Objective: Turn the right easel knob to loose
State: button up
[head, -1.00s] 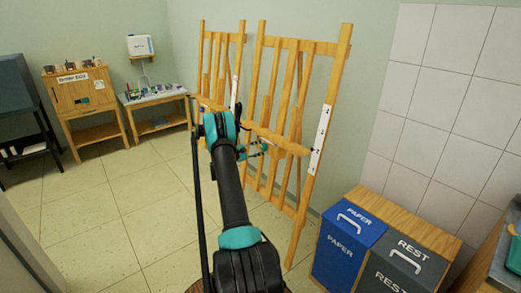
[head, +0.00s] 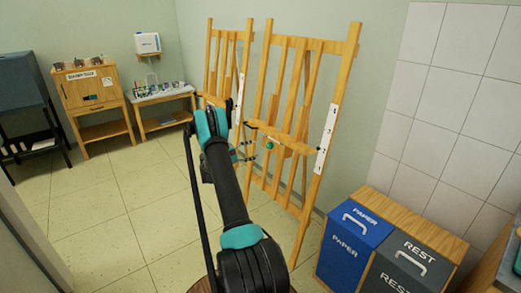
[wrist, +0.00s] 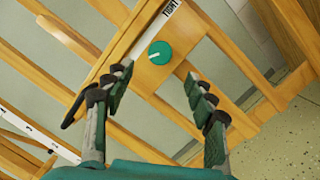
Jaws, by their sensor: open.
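The right easel (head: 300,45) is a wooden frame with a crossbar. Its knob (head: 269,146) is a round green disc on the crossbar. In the wrist view the knob (wrist: 160,53) has a white pointer line towards the left of the picture. A white label strip (wrist: 172,8) reading "TIGHT" lies above it, partly cut off by the top edge. My gripper (wrist: 158,84) is open and empty, its fingertips apart on either side below the knob and not touching it. In the head view my gripper (head: 243,153) is just left of the knob.
A second easel (head: 228,50) stands to the left, close by. A blue paper bin (head: 347,240) and a grey rest bin (head: 405,262) stand at the lower right. A wooden cabinet (head: 92,98) and a low table (head: 160,105) stand at the back left. The left floor is clear.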

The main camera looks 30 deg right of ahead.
jog(key=shift+w+a, duration=0.15)
jog(key=shift+a, duration=1.4)
jog(key=shift+r, duration=0.1)
